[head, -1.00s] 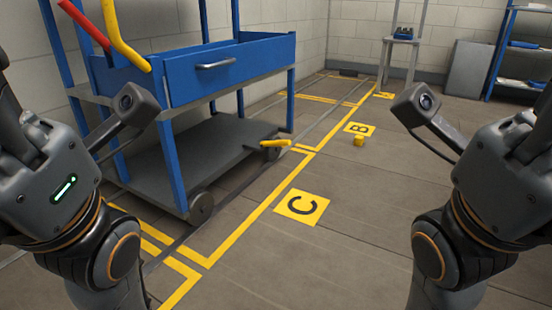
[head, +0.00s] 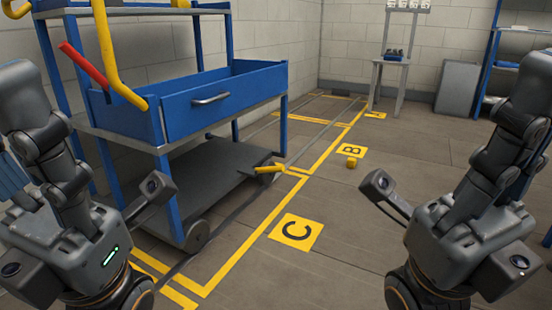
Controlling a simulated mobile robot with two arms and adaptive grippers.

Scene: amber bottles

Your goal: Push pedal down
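A yellow pedal (head: 269,168) sticks out from the right end of the blue cart's (head: 235,99) grey lower shelf (head: 190,172), close above the floor. It looks about level, though its exact tilt is hard to tell. My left arm is at the left edge and my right arm at the right edge, both in front of the cart and floor. Each carries a small camera at the wrist. The fingers of both grippers are not visible, and neither arm is at the pedal.
The cart has a blue drawer, a red handle (head: 84,66) and yellow curved bars. Yellow floor tape and a "C" marker (head: 296,232) lie right of it. A small yellow object (head: 352,162) is near the "B" marker. A small table (head: 391,63) stands behind.

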